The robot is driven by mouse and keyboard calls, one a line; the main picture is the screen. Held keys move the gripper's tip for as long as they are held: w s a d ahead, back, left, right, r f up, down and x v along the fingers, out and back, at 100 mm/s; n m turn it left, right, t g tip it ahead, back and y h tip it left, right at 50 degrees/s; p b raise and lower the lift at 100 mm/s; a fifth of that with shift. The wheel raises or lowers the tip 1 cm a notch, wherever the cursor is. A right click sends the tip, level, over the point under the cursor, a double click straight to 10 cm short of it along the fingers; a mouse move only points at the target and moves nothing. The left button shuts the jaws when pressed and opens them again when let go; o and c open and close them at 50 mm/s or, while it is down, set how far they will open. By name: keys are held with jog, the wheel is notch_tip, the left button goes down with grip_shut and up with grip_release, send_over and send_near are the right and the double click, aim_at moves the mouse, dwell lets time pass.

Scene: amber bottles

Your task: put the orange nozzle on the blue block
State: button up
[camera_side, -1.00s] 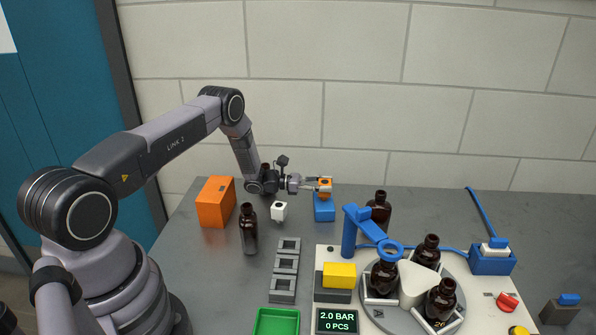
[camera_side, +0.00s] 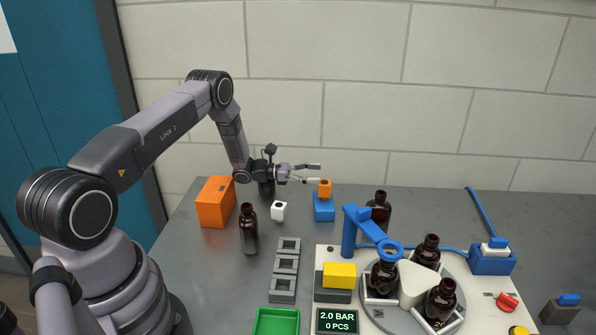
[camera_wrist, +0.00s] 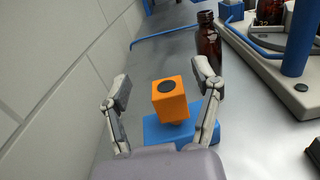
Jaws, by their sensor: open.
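The orange nozzle (camera_side: 324,188) is a small cube with a dark round hole in its top. It rests on top of the blue block (camera_side: 324,208), which stands on the grey table. In the wrist view the nozzle (camera_wrist: 170,99) sits upright between my spread fingers, with the blue block (camera_wrist: 158,133) under it. My gripper (camera_side: 319,174) is open and empty, just to the left of and a little above the nozzle in the side view. My gripper's fingers (camera_wrist: 160,86) show on both sides of the nozzle in the wrist view, apart from it.
A white nozzle-like cube (camera_side: 279,211), an amber bottle (camera_side: 249,229) and an orange box (camera_side: 215,202) stand to the left. A blue-armed turntable (camera_side: 447,312) with several bottles is at the right. Grey sockets (camera_side: 285,270) and a green tray (camera_side: 276,322) are nearer.

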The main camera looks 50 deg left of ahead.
jog(key=s+d+r+m+g+y, duration=0.1)
jog(key=s+d+r+m+g, duration=0.5)
jog(key=r, duration=0.6)
jog(key=s+d+r+m+g, duration=0.4)
jog(key=s+d+r+m, duration=0.3)
jog(key=r, duration=0.4)
jog(key=s+d+r+m+g+y, duration=0.1)
jog(key=s+r+m+y, duration=0.2)
jog(key=s, duration=0.3)
jog(key=s+d+r+m+g+y, duration=0.1)
jog(key=s+r+m+y, duration=0.1)
jog(key=s+r+m, duration=0.3)
jog(key=s+a+m+t+y, duration=0.2)
jog(key=s+m+y, duration=0.1)
jog(key=s, duration=0.4)
jog(key=s+a+m+t+y, duration=0.2)
jog(key=s+a+m+y, duration=0.1)
jog(key=s, duration=0.4)
jog(key=shift+s+f+t+y, duration=0.25)
jog(key=shift+t+y, duration=0.15)
